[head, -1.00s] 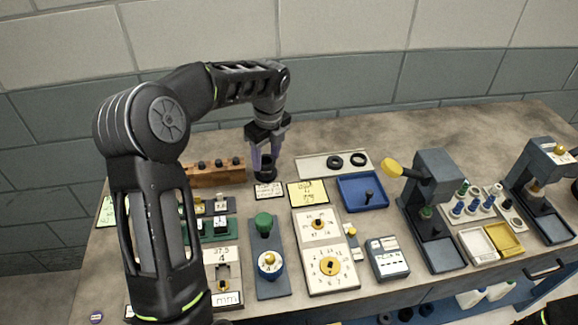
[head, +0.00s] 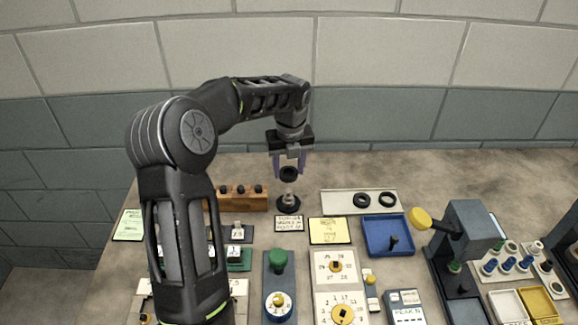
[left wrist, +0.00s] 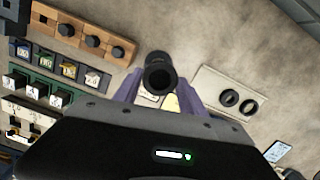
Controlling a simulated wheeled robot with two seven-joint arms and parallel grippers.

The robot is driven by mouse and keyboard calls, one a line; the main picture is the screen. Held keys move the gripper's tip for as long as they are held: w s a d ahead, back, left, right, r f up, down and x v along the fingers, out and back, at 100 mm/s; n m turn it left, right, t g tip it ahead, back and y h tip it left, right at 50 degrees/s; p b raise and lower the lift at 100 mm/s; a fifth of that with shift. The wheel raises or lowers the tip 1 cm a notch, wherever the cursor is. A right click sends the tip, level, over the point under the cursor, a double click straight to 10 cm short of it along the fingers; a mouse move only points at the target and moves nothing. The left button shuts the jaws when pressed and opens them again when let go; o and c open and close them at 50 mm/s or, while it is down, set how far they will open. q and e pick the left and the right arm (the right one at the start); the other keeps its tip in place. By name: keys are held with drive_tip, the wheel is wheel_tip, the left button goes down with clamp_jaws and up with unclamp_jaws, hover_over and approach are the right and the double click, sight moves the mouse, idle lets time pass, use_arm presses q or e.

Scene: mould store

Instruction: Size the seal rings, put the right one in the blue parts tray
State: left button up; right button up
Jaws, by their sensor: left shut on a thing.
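My left gripper (head: 289,171) points down at the back of the bench, its purple fingers shut on a small black round piece (head: 288,174). In the left wrist view the piece (left wrist: 159,73) looks like a short black cylinder with a dark round opening. Below it stands a pale post on a dark round base (head: 288,203); I cannot tell whether piece and post touch. Two black seal rings (head: 361,200) (head: 388,199) lie on a pale tray (head: 335,204), right of the gripper. My right gripper is not in view.
A wooden block (head: 256,202) with several dark-topped pegs is left of the gripper. A yellow card (head: 329,231) and a white card (head: 289,224) lie in front. Dial boards (head: 336,268) and a grey press (head: 472,232) stand nearer. Bare bench lies behind the pale tray.

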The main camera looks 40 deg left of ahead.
sight(288, 190)
use_arm(q)
drive_tip(key=shift+f+b, duration=0.4)
drive_tip(key=shift+f, duration=1.95)
drive_tip(key=shift+f, duration=0.8)
idle(0.7)
drive_tip(key=o, duration=1.8)
drive_tip(key=shift+r, duration=0.1)
wheel_tip(288, 190, up, 7)
drive_tip(key=shift+r+p, duration=0.2)
drive_tip(key=shift+p, duration=0.2)
drive_tip(key=shift+f, duration=0.1)
idle(0.8)
